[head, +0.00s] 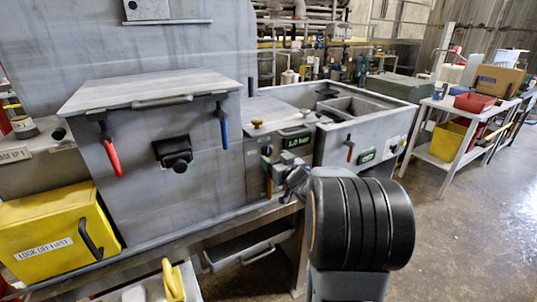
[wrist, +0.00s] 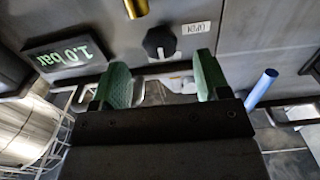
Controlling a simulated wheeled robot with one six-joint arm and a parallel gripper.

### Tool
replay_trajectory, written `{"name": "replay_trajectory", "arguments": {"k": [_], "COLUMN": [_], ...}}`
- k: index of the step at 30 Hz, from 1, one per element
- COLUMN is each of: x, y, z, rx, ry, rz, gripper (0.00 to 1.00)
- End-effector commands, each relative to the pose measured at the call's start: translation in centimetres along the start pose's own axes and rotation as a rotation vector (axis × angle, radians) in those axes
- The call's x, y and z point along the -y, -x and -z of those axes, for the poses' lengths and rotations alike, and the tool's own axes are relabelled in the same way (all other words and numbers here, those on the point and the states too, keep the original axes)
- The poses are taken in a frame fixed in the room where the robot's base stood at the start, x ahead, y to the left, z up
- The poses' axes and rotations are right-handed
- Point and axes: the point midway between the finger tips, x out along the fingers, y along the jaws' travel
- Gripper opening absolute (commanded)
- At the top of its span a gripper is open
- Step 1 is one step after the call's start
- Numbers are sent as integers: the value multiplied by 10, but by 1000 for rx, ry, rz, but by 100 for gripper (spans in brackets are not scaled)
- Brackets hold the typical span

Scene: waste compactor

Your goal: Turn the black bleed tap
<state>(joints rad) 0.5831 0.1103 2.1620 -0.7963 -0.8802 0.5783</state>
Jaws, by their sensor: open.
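The black bleed tap (wrist: 160,42) is a round black knob with a white pointer mark, on a grey panel in the wrist view. A small white label (wrist: 196,28) beside it reads OPEN, upside down. My gripper (wrist: 163,62) is open, its two green fingers apart and nothing between them. The tap lies just beyond the fingertips, roughly in line with the gap; I see no contact.
A pressure display (head: 297,142) reads 1.0 bar. A brass knob (head: 257,124) is near the panel top. A blue handle (head: 222,126) and a red handle (head: 110,155) hang from the grey box. A yellow box (head: 55,235) stands at left; a white cart (head: 455,140) at right.

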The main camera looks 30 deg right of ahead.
Motion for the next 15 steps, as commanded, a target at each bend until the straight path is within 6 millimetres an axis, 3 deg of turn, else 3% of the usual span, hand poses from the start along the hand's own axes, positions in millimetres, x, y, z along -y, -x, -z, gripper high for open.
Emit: {"name": "replay_trajectory", "arguments": {"k": [6, 15], "x": [0, 0], "y": [-30, -46], "z": [0, 0], "rx": [1, 1], "ry": [1, 0], "rz": [1, -1], "gripper": [69, 69]}}
